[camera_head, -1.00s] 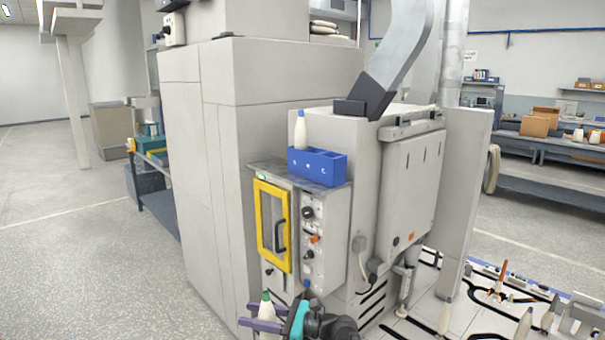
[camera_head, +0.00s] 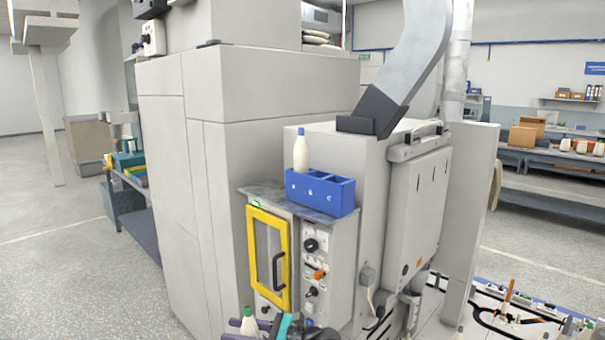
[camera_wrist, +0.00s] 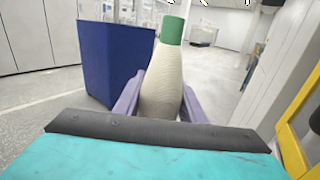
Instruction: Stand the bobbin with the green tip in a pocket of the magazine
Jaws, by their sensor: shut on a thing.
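The bobbin with the green tip (camera_head: 249,324) is a cream cone near the bottom edge of the head view. It stands roughly upright between the purple fingers of my gripper (camera_head: 246,334), which is shut on it. The wrist view shows the same bobbin (camera_wrist: 163,88) between both fingers, its green tip up. The magazine (camera_head: 330,198) is a blue block with lettered pockets on top of the grey machine, above and to the right of my gripper. A bobbin with a blue tip (camera_head: 301,152) stands in its left pocket. The other pockets look empty; their floors are hidden.
The machine front has a yellow-framed door (camera_head: 267,262) and a panel with knobs (camera_head: 314,255) below the magazine. A grey duct (camera_head: 412,60) rises behind it to the right. A blue panel (camera_wrist: 112,65) stands beyond the bobbin in the wrist view. Open floor lies left.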

